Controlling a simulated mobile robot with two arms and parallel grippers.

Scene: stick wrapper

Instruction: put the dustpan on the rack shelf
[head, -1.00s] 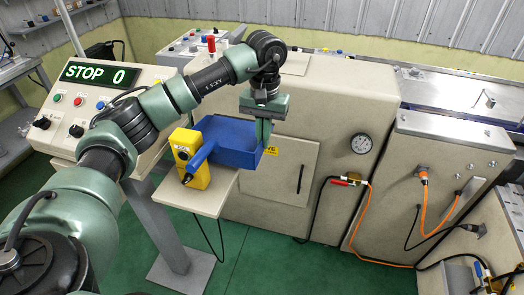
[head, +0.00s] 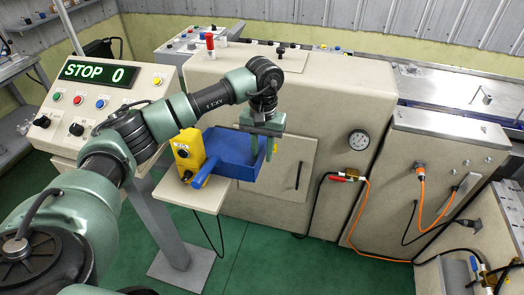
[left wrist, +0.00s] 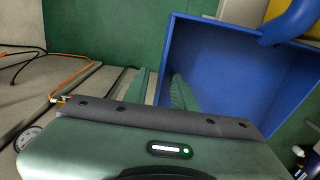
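The blue dustpan (head: 232,152) sits on a small beige ledge (head: 180,194) at the machine's front, its handle pointing to the lower left. It fills the upper right of the left wrist view (left wrist: 235,75). My left gripper (head: 262,150) is at the dustpan's right wall, pointing down. In the left wrist view its two fingers (left wrist: 160,92) are apart, one on each side of that wall, with gaps visible. My right gripper is out of view. I cannot tell which surface is the rack shelf; a grey shelf with small items (head: 40,22) shows at the upper left.
A yellow box with black knobs (head: 187,154) stands right beside the dustpan. The control panel (head: 100,105) showing STOP 0 is to the left. The machine cabinet (head: 300,110) is close behind. Hoses and cables hang at the right. Green floor (head: 290,270) is clear in front.

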